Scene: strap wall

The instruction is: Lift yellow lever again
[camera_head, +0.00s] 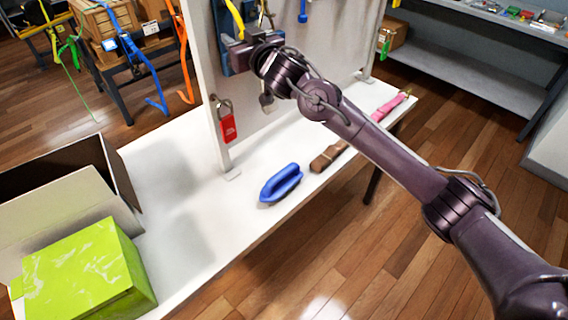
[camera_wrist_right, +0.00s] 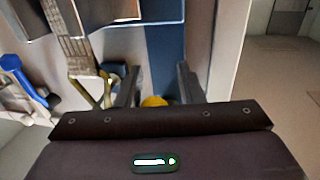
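My right gripper (camera_wrist_right: 160,84) is at the blue panel (camera_wrist_right: 165,50) on the white upright board. Its two fingers stand apart with a gap between them. A small yellow piece (camera_wrist_right: 154,101) shows low between the fingers, possibly the end of the yellow lever; most of it is hidden, and I cannot tell whether the fingers touch it. In the head view a yellow strip (camera_head: 235,18) rises just above the gripper (camera_head: 236,57); I cannot tell whether it is the same part. My left gripper is out of view.
A grey strap with a brass hook (camera_wrist_right: 104,92) hangs close left of the fingers. A red tag (camera_head: 228,127) hangs on the board's edge. The white table (camera_head: 175,190) bears a blue iron-shaped block (camera_head: 281,184), a green box (camera_head: 85,272) and an open carton (camera_head: 70,215).

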